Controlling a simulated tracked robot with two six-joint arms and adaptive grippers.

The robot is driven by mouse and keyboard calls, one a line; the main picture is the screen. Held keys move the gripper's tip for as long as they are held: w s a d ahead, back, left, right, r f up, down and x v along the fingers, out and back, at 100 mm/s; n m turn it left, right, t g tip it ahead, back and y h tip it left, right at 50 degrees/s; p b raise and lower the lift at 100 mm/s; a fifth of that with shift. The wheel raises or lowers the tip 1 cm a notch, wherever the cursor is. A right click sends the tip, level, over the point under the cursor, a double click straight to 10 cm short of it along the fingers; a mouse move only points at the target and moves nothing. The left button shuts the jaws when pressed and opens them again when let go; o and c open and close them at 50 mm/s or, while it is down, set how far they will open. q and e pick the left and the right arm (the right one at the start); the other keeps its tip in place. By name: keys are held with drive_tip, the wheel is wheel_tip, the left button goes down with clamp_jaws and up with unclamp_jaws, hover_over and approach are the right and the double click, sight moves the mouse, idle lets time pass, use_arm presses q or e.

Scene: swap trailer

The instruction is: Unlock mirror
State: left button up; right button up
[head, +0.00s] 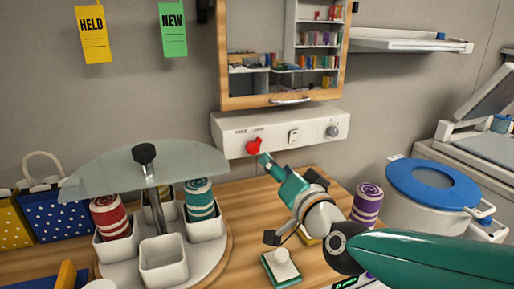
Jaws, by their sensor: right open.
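The mirror (255,50) is a wood-framed panel on the wall at top centre. It reflects shelves of coloured items and has a metal handle (290,100) at its lower edge. Below it, a white control panel (275,129) carries a red knob (254,146) at the left, a white switch (293,136) in the middle and a grey round knob (332,131) at the right. My right gripper (285,185) reaches in from the lower right, with its teal tip just below and right of the red knob. I cannot tell whether they touch. My left gripper is out of view.
A glass-topped carousel (148,168) with white cups and striped rolls stands at left. A blue-lidded white pot (405,205) and a purple striped roll (367,203) stand at right. A small white-knobbed teal block (282,268) is below the gripper. Tags hang top left.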

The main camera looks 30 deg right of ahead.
sight(258, 145)
drive_tip(key=x, duration=1.2)
drive_tip(key=shift+d+f+p, duration=0.1)
drive_tip(key=shift+d+p, duration=0.05)
drive_tip(key=shift+p, duration=0.2)
drive_tip(key=shift+s, duration=0.1)
drive_tip(key=c, duration=1)
clamp_jaws()
